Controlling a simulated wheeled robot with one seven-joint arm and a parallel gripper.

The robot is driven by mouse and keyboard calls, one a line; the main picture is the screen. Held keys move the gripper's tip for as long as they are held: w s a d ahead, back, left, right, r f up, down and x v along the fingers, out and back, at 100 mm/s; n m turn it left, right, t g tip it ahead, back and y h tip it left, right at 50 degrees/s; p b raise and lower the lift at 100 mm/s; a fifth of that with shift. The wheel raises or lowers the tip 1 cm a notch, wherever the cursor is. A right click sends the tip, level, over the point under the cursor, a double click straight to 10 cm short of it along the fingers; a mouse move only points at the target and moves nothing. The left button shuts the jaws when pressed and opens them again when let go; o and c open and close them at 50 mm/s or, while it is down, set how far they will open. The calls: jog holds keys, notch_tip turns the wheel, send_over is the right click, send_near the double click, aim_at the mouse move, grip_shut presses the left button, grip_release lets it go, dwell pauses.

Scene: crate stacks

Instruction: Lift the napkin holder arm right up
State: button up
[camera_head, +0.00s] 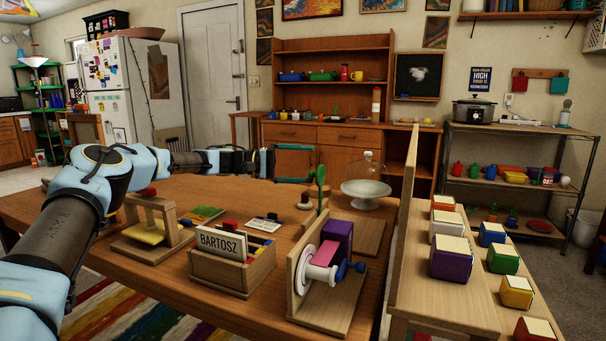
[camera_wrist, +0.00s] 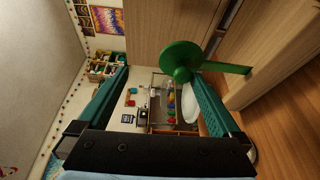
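The wooden napkin holder (camera_head: 176,236) stands on the left part of the table, with yellow napkins (camera_head: 148,234) in it. An arm with a red knob (camera_head: 147,192) on top lies low over the napkins. The holder is partly beside my forearm in the head view and does not show in the wrist view. My gripper (camera_head: 304,164) is to the right of and behind the holder, raised above the table. Its teal fingers are apart with nothing between them that they touch; the wrist view also shows the gripper (camera_wrist: 165,82) open.
A green round-headed thing (camera_head: 320,175) stands close to my gripper and looms near one finger in the wrist view (camera_wrist: 181,60). A BARTOSZ box (camera_head: 232,279), a roll stand (camera_head: 300,315) and a glass dome (camera_head: 366,168) share the table (camera_head: 130,285). A wooden panel (camera_head: 405,220) rises at right.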

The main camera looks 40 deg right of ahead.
notch_tip(320, 180, up, 7)
jog(key=shift+w+r+g+h, duration=0.2)
jog(key=shift+w+g+h, duration=0.1)
jog(key=shift+w, duration=0.1)
notch_tip(320, 180, down, 6)
jog(key=r+y, duration=0.1)
jog(key=s+a+f+v, duration=0.1)
jog(key=f+v, duration=0.1)
jog(key=v, duration=1)
jog(key=shift+a+f+t+p, duration=0.15)
jog(key=shift+f+t+p, duration=0.1)
jog(key=shift+t+p, duration=0.2)
dwell(0.4)
